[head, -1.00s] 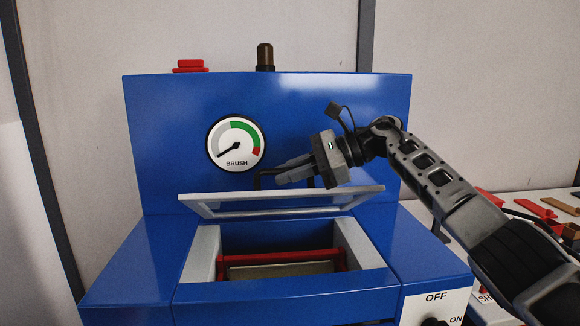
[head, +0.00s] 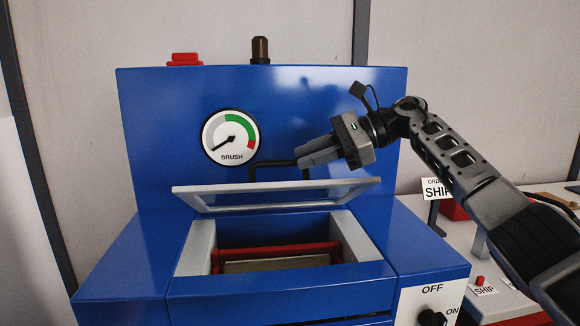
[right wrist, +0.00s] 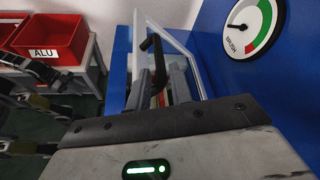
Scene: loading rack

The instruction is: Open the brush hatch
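The brush hatch is a clear lid in a pale grey frame (head: 330,188), on the blue machine below the BRUSH gauge (head: 231,138). The lid stands raised, with the bay under it uncovered. Its black bar handle (head: 270,164) shows above the lid's upper edge; it also shows in the right wrist view (right wrist: 150,45).
A red bar (head: 270,252) crosses the open bay. An OFF/ON knob (head: 432,318) is at front right. A side table with SHIP signs stands at the right. In the right wrist view a red ALU bin (right wrist: 52,38) sits on a rack.

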